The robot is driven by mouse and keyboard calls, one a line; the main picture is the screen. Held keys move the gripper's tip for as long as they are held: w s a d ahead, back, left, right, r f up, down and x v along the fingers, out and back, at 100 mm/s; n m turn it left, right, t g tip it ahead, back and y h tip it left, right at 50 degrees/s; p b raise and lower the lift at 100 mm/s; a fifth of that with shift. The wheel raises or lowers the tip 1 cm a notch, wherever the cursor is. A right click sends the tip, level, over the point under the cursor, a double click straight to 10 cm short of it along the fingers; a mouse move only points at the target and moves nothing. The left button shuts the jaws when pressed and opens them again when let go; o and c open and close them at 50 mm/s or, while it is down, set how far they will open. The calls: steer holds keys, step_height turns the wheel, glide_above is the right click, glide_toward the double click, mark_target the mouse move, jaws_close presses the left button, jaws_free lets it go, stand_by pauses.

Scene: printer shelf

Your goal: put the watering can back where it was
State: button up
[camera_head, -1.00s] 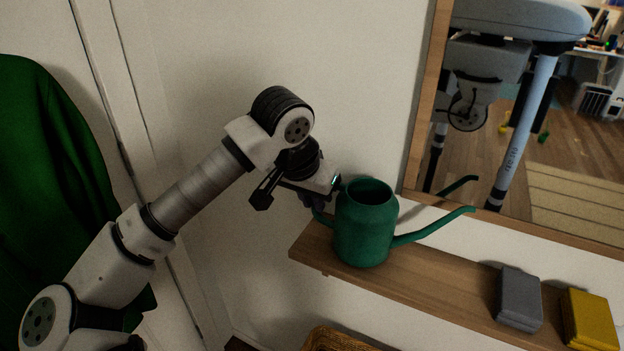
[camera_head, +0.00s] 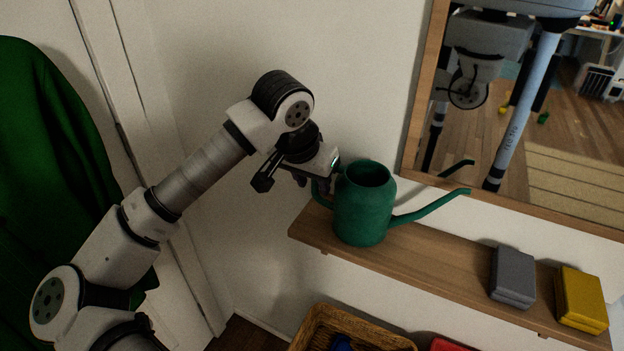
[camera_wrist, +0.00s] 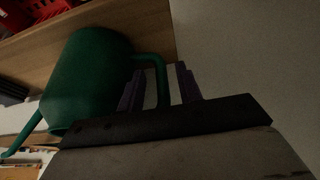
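The green watering can (camera_head: 362,215) stands upright on the left end of the wooden shelf (camera_head: 430,255), its spout pointing right. It also shows in the wrist view (camera_wrist: 90,80). My gripper (camera_head: 318,186) is at the can's left side, by its handle. In the wrist view my gripper's purple fingers (camera_wrist: 160,88) stand apart, one on each side of the handle (camera_wrist: 161,75). Light gaps show between the handle and the fingers, so the gripper looks open around it. In the head view the fingertips are partly hidden by the gripper body and the can.
A grey box (camera_head: 513,275) and a yellow box (camera_head: 582,298) lie farther right on the shelf, with bare shelf between them and the can. A wood-framed mirror (camera_head: 411,130) is behind. A wicker basket (camera_head: 318,330) is below. A green garment (camera_head: 45,180) hangs at left.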

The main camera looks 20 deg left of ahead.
steer(key=b+v, duration=0.2)
steer(key=v, duration=1)
steer(key=shift+s, duration=0.15)
